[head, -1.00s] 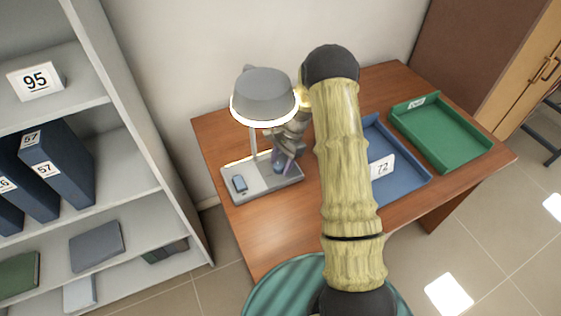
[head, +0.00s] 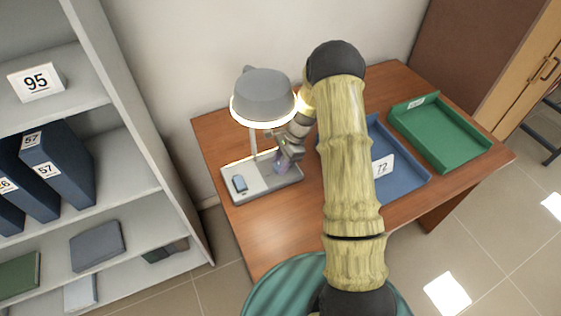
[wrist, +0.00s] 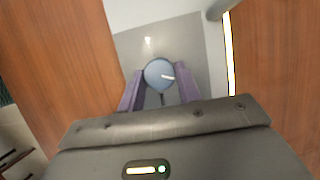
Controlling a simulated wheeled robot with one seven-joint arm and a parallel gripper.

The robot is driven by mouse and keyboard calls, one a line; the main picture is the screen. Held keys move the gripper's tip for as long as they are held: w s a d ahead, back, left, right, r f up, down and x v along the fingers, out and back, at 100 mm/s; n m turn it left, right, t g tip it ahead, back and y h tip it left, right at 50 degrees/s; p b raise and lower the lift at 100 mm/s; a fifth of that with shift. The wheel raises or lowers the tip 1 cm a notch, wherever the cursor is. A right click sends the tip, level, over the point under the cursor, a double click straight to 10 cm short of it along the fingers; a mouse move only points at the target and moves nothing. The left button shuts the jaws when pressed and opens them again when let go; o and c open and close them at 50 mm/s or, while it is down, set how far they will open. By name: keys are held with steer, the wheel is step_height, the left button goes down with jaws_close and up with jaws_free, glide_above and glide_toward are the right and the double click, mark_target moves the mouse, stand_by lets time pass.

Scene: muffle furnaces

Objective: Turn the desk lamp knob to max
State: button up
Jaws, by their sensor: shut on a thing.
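The desk lamp (head: 263,97) stands on the wooden desk with its ring lit. In the wrist view the round blue-grey knob (wrist: 159,73) sits on the base, with a pale mark pointing to the right. My gripper (wrist: 160,92) has its purple fingers on either side of the knob, shut on it. In the head view my gripper (head: 282,163) is over the right part of the base, and the knob is hidden there.
A blue tray (head: 408,181) with a "72" card lies right of the lamp, partly behind my arm. A green tray (head: 462,152) lies farther right. A grey shelf (head: 150,150) with binders stands at the left. The desk's front left part is clear.

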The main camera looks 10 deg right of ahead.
steer(key=m+t, duration=0.1)
steer(key=m, duration=0.2)
steer(key=shift+s+m, duration=0.1)
steer(key=shift+m, duration=0.3)
steer(key=m+t+b, duration=0.1)
steer(key=m, duration=0.2)
steer(key=shift+s+m+t, duration=0.1)
steer(key=shift+m+t, duration=0.2)
steer(key=shift+t, duration=0.1)
steer(key=m+t+h+b, duration=0.1)
steer(key=m+b, duration=0.1)
steer(key=m, duration=0.2)
steer(key=shift+s+a+f+b, duration=0.1)
steer(key=shift+b, duration=0.3)
steer(key=shift+m+t+h+b, duration=0.4)
steer(key=shift+m+b, duration=0.25)
steer(key=shift+m, duration=0.45)
steer(key=shift+r, duration=0.2)
steer(key=o, duration=1)
steer(key=shift+a, duration=0.1)
steer(key=shift+s, duration=0.1)
steer(key=p+v, duration=0.6)
steer(key=v, duration=1.1)
steer(key=shift+r+p, duration=0.2)
steer(key=shift+p, duration=0.1)
